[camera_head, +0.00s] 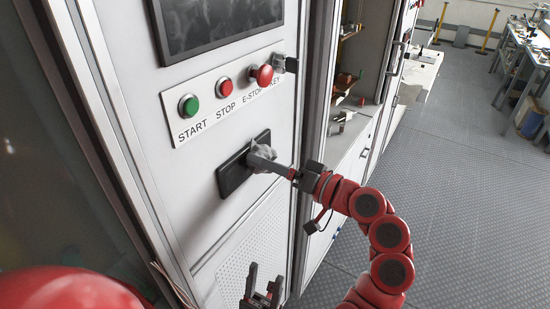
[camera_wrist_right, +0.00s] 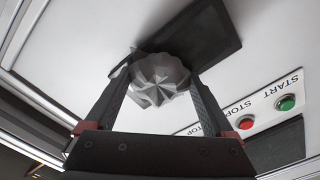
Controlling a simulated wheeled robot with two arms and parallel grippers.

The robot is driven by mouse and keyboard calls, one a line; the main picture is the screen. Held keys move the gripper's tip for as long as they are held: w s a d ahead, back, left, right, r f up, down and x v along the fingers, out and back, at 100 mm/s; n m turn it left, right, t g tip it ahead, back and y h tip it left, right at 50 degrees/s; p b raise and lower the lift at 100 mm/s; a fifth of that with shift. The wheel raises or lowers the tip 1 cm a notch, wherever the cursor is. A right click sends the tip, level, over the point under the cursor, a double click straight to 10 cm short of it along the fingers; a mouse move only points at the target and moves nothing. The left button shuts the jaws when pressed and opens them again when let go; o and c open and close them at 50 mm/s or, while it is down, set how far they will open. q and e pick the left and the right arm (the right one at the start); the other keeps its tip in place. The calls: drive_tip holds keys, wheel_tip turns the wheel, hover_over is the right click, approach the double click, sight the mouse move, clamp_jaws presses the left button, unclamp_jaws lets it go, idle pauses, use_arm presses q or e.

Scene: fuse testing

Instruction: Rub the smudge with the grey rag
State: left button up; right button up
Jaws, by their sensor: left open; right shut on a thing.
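The grey rag (camera_head: 262,154) is a crumpled bundle held by my right gripper (camera_head: 270,162) against or just in front of the black rectangular plate (camera_head: 233,174) on the white cabinet panel. In the right wrist view the rag (camera_wrist_right: 158,78) sits between the two fingers of my right gripper (camera_wrist_right: 160,95), with the black plate (camera_wrist_right: 210,35) behind it. I cannot tell if the rag touches the plate. No smudge can be made out; the rag and gripper hide part of the plate. My left gripper (camera_head: 262,285) is open and empty, low in front of the panel's perforated area.
Above the plate are a green START button (camera_head: 188,105), a red STOP button (camera_head: 225,88), a red E-STOP (camera_head: 262,75) and a key switch (camera_head: 286,64). A dark screen (camera_head: 215,25) is at the top. An open shelf compartment (camera_head: 355,80) stands to the right.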

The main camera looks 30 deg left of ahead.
drive_tip(key=shift+s+a+p, duration=0.1)
drive_tip(key=shift+s+a, duration=0.1)
drive_tip(key=shift+s, duration=1.1)
drive_tip(key=shift+s+a+p, duration=0.1)
drive_tip(key=shift+s+a, duration=0.1)
drive_tip(key=shift+s, duration=1.1)
drive_tip(key=shift+s+a+p, duration=0.1)
drive_tip(key=shift+s+a, duration=0.1)
drive_tip(key=shift+s, duration=1.1)
drive_tip(key=shift+d, duration=0.1)
drive_tip(key=shift+d+b, duration=0.3)
drive_tip(key=shift+d, duration=0.3)
drive_tip(key=b, duration=0.1)
approach(231, 179)
drive_tip(key=shift+a, duration=0.2)
drive_tip(key=shift+w, duration=0.1)
